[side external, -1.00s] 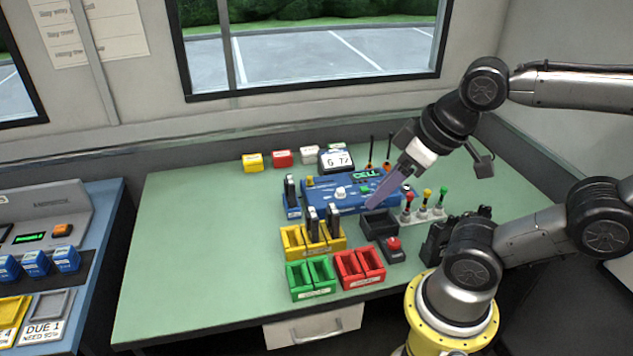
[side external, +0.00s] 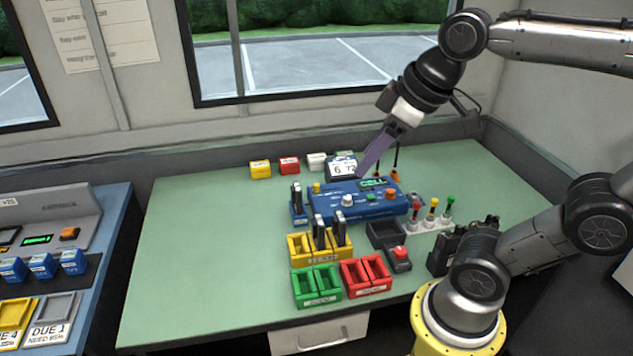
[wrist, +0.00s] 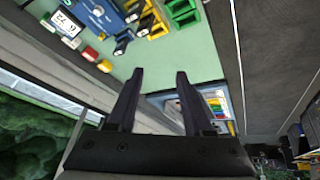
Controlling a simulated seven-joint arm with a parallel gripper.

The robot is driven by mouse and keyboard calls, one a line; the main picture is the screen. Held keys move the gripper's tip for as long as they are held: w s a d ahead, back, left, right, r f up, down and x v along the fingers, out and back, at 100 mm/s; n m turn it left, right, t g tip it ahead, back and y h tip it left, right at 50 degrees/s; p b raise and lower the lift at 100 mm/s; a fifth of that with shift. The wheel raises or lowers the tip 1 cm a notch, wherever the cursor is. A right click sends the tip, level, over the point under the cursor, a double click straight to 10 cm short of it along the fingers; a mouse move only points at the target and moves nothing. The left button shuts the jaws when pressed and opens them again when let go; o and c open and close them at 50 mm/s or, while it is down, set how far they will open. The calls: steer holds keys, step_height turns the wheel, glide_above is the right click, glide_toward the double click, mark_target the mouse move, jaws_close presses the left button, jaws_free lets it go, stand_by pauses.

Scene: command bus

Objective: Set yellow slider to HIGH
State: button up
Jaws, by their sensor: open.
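The yellow slider (side external: 434,204) appears as a small yellow knob on a stalk, between a red knob (side external: 416,207) and a green knob (side external: 451,201). They stand on a white base (side external: 431,225) to the right of the blue console. Its setting and any HIGH mark are too small to read. My gripper (side external: 361,174) is in the air over the back of the blue console (side external: 345,209), up and left of the yellow slider and apart from it. In the wrist view its two dark fingers (wrist: 158,73) are spread and empty. I cannot make out the slider there.
A dark tray (side external: 385,241) and a red button (side external: 400,254) lie in front of the console. Yellow bins (side external: 300,249), green bins (side external: 316,303) and red bins (side external: 366,290) stand nearer the front. A card display (side external: 341,168) stands behind the console. The left of the green table (side external: 215,250) is clear.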

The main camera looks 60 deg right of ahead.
steer(key=w+d+r+g, duration=0.1)
steer(key=w+d+r, duration=0.2)
steer(key=w, duration=0.6)
steer(key=m+g, duration=0.2)
steer(key=g, duration=0.3)
glide_above(316, 184)
step_height(316, 184, down, 17)
step_height(316, 184, down, 13)
steer(key=shift+s, duration=0.1)
steer(key=shift+c, duration=0.3)
jaws_close()
